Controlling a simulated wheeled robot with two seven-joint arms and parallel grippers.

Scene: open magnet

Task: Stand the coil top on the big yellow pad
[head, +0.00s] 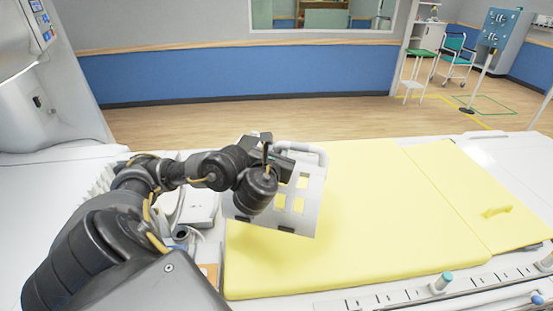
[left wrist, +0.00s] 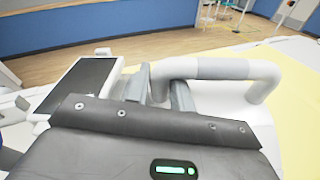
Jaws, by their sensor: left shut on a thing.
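The coil top (head: 316,190) is a white plate with square windows and a tubular handle. In the head view it hangs tilted over the left part of the big yellow pad (head: 360,235). A soft shadow lies on the pad below it; I cannot tell whether its lower edge touches. My left gripper (head: 283,150) is shut on the coil top's handle. In the left wrist view the grey fingers (left wrist: 165,88) close on one end of the white handle tube (left wrist: 222,68), and my gripper body hides what is below. My right gripper is not in view.
A second yellow pad section (head: 465,180) with a small yellow raised piece (head: 495,211) lies to the right. A rail with a teal-topped knob (head: 442,282) runs along the front edge. A white box (head: 200,208) and cables sit left of the pad. The pad's middle is clear.

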